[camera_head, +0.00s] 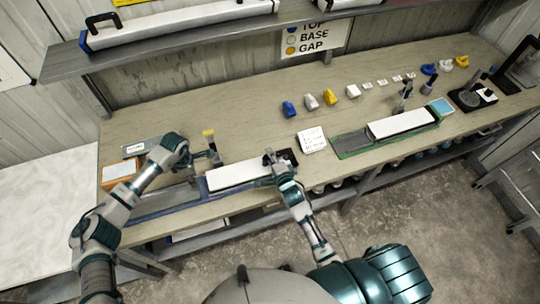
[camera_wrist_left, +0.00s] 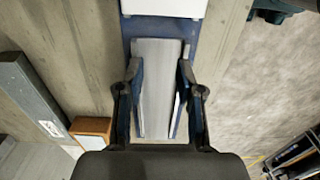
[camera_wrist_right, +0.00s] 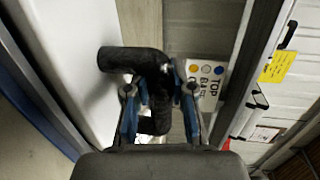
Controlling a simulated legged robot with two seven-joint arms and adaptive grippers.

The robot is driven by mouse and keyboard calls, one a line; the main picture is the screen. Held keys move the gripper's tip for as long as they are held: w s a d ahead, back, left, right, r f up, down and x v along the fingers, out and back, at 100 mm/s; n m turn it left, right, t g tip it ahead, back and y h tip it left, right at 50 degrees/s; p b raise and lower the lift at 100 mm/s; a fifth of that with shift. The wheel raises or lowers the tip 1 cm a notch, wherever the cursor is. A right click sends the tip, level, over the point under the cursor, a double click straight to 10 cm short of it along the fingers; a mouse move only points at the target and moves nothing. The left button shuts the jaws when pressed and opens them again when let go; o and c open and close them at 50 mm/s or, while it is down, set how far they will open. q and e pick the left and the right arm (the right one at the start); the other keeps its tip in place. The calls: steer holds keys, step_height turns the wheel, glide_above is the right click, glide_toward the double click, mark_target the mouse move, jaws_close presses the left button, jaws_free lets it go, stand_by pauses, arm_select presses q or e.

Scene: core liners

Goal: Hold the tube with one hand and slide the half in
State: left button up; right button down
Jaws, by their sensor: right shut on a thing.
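A long white half (camera_head: 238,174) lies in a blue tray (camera_head: 160,211) at the bench's front edge; its near end also shows at the top of the left wrist view (camera_wrist_left: 165,8). A bare grey channel (camera_wrist_left: 160,75) runs on from it. My left gripper (camera_wrist_left: 160,105) is open above this channel, its fingers apart with the channel between them. My right gripper (camera_head: 272,160) is shut on a black bent handle (camera_wrist_right: 138,62) at the right end of the white half. The handle's hidden part lies behind the fingers.
An orange box (camera_head: 118,172) and a grey metal tray (camera_head: 143,147) lie to the left. A white label card (camera_head: 312,140) and a green tray (camera_head: 350,145) with a white tube (camera_head: 401,124) are to the right. Small coloured caps stand behind. A shelf (camera_head: 200,35) overhangs the back.

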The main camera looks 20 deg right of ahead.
steer(key=shift+s+f, duration=0.1)
steer(key=shift+f, duration=0.25)
arm_select(q)
steer(key=shift+r, duration=0.65)
arm_select(e)
steer(key=c, duration=1.1)
jaws_free()
arm_select(q)
steer(key=shift+w, duration=0.1)
arm_select(e)
steer(key=shift+o, duration=0.9)
steer(key=shift+r, duration=0.15)
steer(key=shift+d, duration=0.1)
steer(key=s+r, duration=0.2)
steer(key=s, duration=0.9)
steer(key=shift+s+d+r, duration=0.15)
steer(key=shift+d, duration=0.15)
